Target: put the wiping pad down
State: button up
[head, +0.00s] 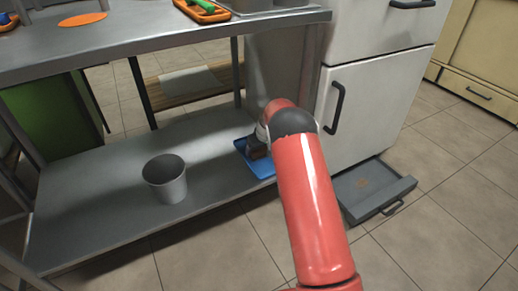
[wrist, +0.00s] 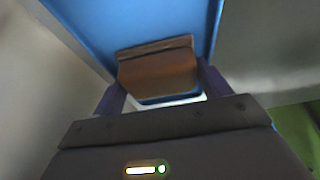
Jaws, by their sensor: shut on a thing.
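My gripper (head: 257,147) reaches down over a blue tray (head: 262,172) on the lower metal shelf. In the wrist view my gripper (wrist: 161,82) has its two dark fingers on either side of a brown block, which I take to be the wiping pad (wrist: 158,72). The gripper is shut on it. The blue tray (wrist: 130,18) fills the view behind the pad. I cannot tell whether the pad touches the tray. In the head view the pad is mostly hidden by my gripper and arm.
A grey bucket (head: 166,182) stands on the lower shelf (head: 95,200), left of the tray. The upper shelf (head: 140,50) overhangs it. A white cabinet (head: 370,105) stands close on the right, with a low grey drawer or tray (head: 372,190) on the floor.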

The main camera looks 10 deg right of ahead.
jog(key=shift+f, duration=0.2)
jog(key=o, duration=0.8)
jog(key=shift+r, duration=0.1)
